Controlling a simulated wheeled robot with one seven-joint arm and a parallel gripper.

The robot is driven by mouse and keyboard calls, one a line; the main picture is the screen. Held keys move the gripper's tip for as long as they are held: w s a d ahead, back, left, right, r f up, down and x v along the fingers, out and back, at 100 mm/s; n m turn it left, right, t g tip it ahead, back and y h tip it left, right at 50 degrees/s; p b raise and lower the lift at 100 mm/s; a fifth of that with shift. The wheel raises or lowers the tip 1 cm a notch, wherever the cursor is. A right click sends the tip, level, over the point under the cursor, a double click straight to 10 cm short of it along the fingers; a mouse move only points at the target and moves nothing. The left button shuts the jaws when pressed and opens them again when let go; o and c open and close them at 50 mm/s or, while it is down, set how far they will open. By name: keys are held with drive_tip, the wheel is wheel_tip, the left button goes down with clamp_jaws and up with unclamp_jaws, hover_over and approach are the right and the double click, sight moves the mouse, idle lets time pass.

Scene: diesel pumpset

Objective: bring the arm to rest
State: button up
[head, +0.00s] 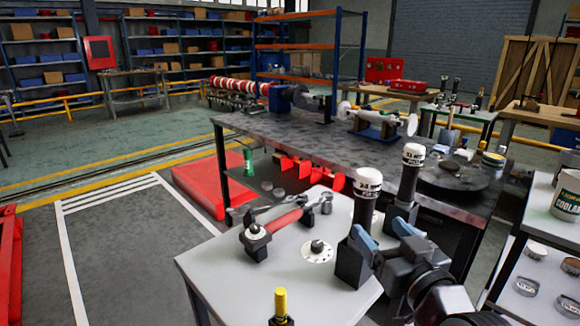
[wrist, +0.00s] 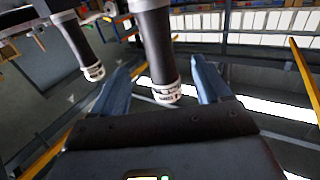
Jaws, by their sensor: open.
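My gripper (head: 383,232) is at the lower right in the head view, over the light grey table (head: 225,262). Its two blue fingers are apart. Two upright black cylinders with white labelled caps stand near it: the front one (head: 366,206) and the rear one (head: 410,180). In the wrist view my gripper (wrist: 158,66) shows with both fingers spread. One black cylinder (wrist: 155,45) appears between the fingers and another (wrist: 75,40) lies left of them. I cannot tell whether the fingers touch either cylinder. Nothing is visibly held.
A red-handled tool (head: 275,222) and a round flanged part (head: 318,251) lie on the grey table. A yellow-topped post (head: 281,304) stands at its front. A dark workbench (head: 300,138) is behind, and a shelf with tins (head: 540,255) is at right. Open floor (head: 130,250) lies left.

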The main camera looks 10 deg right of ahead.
drive_tip(key=s+f+m+g+h+p, duration=0.1)
drive_tip(key=s+f, duration=0.4)
drive_tip(key=s, duration=0.5)
drive_tip(key=s+f+m+g+h, duration=0.1)
drive_tip(key=s+f, duration=0.4)
drive_tip(key=s, duration=0.6)
drive_tip(key=s+r, duration=0.2)
drive_tip(key=s, duration=0.8)
drive_tip(key=s+r+g+p, duration=0.1)
drive_tip(key=s+r, duration=0.1)
drive_tip(key=s, duration=0.9)
drive_tip(key=shift+s+a+n, duration=0.3)
drive_tip(key=shift+a+n, duration=0.05)
drive_tip(key=shift+n, duration=0.05)
